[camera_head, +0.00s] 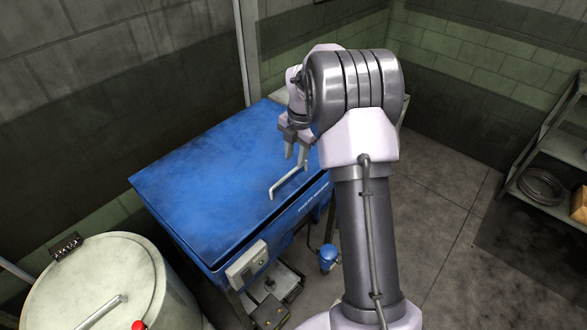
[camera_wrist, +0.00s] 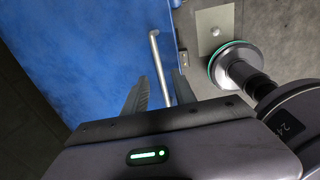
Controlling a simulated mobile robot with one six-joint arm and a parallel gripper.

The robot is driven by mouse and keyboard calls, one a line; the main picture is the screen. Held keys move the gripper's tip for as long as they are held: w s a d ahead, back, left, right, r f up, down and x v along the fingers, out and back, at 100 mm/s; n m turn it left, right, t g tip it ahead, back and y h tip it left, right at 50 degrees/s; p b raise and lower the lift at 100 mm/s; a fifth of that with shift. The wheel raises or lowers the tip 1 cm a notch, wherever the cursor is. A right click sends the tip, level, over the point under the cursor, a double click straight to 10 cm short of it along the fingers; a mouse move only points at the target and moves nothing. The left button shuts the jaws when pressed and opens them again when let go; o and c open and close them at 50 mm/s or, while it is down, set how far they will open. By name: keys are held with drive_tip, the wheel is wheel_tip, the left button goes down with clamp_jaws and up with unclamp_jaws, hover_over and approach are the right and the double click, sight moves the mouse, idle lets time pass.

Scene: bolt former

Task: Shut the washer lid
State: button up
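The blue washer's lid (camera_head: 205,185) lies low and close to flat over the blue tub (camera_head: 300,213). A narrow dark line shows between lid and tub along the front edge; I cannot tell if the lid is fully seated. A metal bar handle (camera_head: 287,184) runs along the lid near its front edge. My gripper (camera_head: 296,155) is above the handle's far end, with its fingers apart. In the wrist view, the handle (camera_wrist: 157,62) appears between the two open fingers (camera_wrist: 160,92), over the blue lid (camera_wrist: 85,50). I cannot tell whether the fingers touch the handle.
A grey control box (camera_head: 246,265) sits on the washer's front left. A pale round drum (camera_head: 100,285) with a handle and red knob stands at lower left. A shelf (camera_head: 545,190) with a coil and box stands at right. The floor (camera_head: 435,205) between is clear.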

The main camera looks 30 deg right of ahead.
sight(293, 170)
drive_tip(key=f, duration=0.4)
drive_tip(key=shift+w+a+f+b, duration=0.1)
drive_tip(key=shift+w+f+b, duration=0.2)
drive_tip(key=shift+b, duration=0.1)
clamp_jaws()
idle(1.0)
